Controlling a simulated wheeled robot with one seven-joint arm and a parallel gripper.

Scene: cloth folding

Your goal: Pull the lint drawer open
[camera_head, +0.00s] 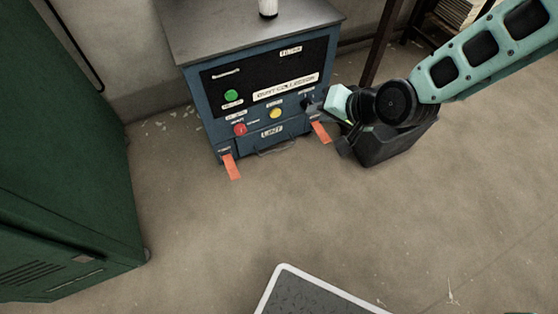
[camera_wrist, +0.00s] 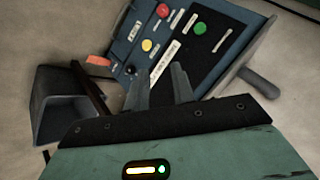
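The lint drawer (camera_head: 258,144) is the low front of a blue dust collector (camera_head: 204,112), under a white LINT label. It looks shut, with a thin dark handle (camera_head: 276,150) along its lower part. My gripper (camera_head: 313,105) is at the right side of the collector's front, above and right of the drawer handle and apart from it. In the wrist view my gripper (camera_wrist: 160,78) shows two grey fingers with a gap between them and nothing held. The collector's panel (camera_wrist: 190,55) lies beyond the fingers there. I cannot make out the drawer handle in that view.
Orange strips (camera_head: 231,167) (camera_head: 321,132) stick out at both lower corners of the collector. A black bin (camera_head: 398,145) stands right of it, under my arm. A green cabinet (camera_head: 70,170) is at left. A white-edged mat (camera_head: 318,293) lies in front; the floor between is clear.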

